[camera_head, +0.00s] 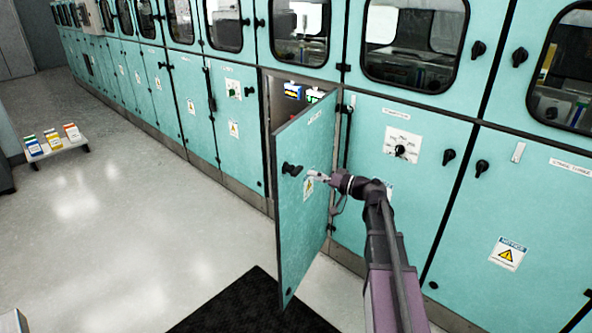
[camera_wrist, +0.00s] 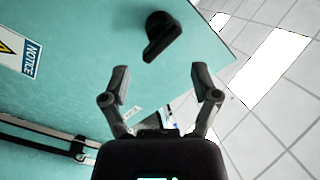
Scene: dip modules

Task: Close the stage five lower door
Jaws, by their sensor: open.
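The lower door (camera_head: 306,225) is teal and stands swung out from the cabinet, hinged on its right side. It has a black handle (camera_head: 291,169) near its free left edge and a yellow warning label. A label on the door is too small to read. My gripper (camera_head: 314,176) is at the door's outer face, just right of the handle. In the wrist view my gripper (camera_wrist: 165,82) is open and empty, with the black handle (camera_wrist: 160,35) beyond its fingertips. The door face (camera_wrist: 90,70) fills the left side of that view. Whether the fingers touch the door I cannot tell.
The open compartment (camera_head: 296,95) behind the door shows blue and green items. Teal cabinets with windowed upper doors (camera_head: 413,40) line the wall. A black mat (camera_head: 255,305) lies below the door. The floor between is clear.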

